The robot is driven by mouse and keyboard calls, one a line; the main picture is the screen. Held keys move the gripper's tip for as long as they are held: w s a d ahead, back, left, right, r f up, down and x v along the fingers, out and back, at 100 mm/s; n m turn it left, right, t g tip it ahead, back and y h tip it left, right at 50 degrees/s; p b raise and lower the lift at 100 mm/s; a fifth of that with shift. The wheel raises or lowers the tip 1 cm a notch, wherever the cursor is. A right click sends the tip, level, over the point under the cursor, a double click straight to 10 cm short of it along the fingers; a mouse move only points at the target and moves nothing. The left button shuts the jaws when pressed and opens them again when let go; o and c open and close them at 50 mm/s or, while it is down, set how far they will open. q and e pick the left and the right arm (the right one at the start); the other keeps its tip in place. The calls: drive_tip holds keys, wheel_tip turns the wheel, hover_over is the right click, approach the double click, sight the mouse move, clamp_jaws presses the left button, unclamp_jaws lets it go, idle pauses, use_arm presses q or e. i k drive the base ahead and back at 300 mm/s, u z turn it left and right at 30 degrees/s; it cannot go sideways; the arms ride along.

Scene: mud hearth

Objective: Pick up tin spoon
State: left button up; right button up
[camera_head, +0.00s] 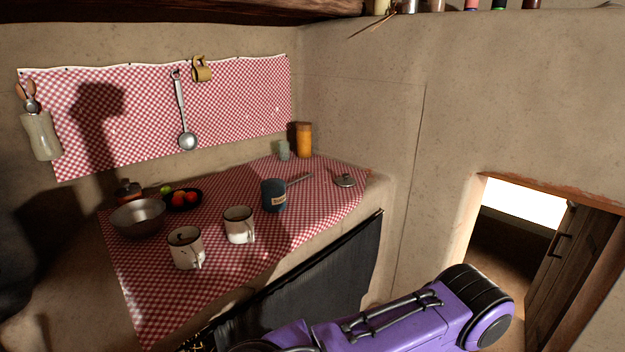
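I cannot single out the tin spoon for certain. A thin grey metal utensil (299,179) lies on the checked cloth behind the dark blue tin (273,195); the tin hides part of it, so its shape is unclear. A metal ladle (187,141) hangs on the checked wall cloth. Utensils (30,103) with a rounded metal part stick out of a pale hanging holder at the far left. A purple arm link of mine crosses the bottom right, in front of the counter. Neither gripper is in view.
The counter (160,309) has a red checked cloth. Two enamel mugs (186,249) (239,225), a metal bowl (138,218), a dark fruit plate (184,206), an orange jar (304,140) and a small lid (344,181) stand on it. A wooden door (568,262) is at right.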

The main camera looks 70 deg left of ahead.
sight(311, 174)
drive_tip(key=u, duration=0.4)
drive_tip(key=i, duration=0.85)
drive_tip(key=u, duration=0.65)
